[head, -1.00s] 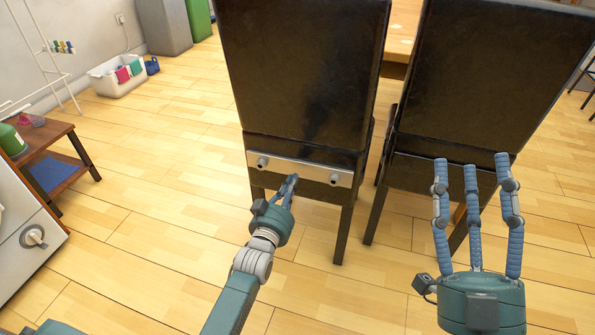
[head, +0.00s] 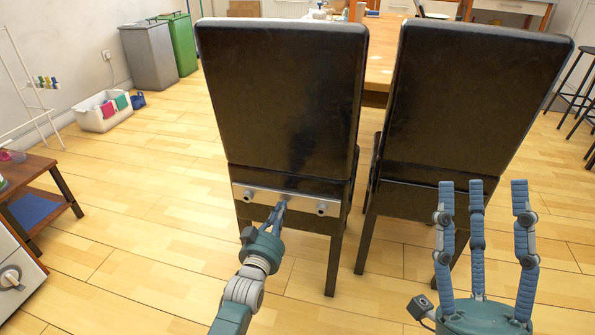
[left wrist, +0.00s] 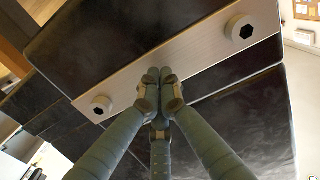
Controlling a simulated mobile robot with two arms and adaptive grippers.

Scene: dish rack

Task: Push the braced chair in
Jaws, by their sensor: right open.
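The braced chair (head: 282,95) is dark, with a tall back and a pale metal brace plate (head: 305,203) bolted low across its rear. It stands upright with its back to me, at the wooden table (head: 380,70). My left gripper (head: 280,206) is at the middle of the brace; its fingertips meet together there in the left wrist view (left wrist: 160,76), against or very close to the plate (left wrist: 190,58). No object shows between the fingers. My right gripper (head: 486,190) is open and empty, its fingers pointing up, in front of the second chair.
A second dark chair (head: 470,100) stands just right of the braced one. A small wooden shelf (head: 50,190) and a white appliance (head: 15,285) are at left. A white basket (head: 100,112) and bins (head: 150,55) stand at the wall. Floor left of the chair is clear.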

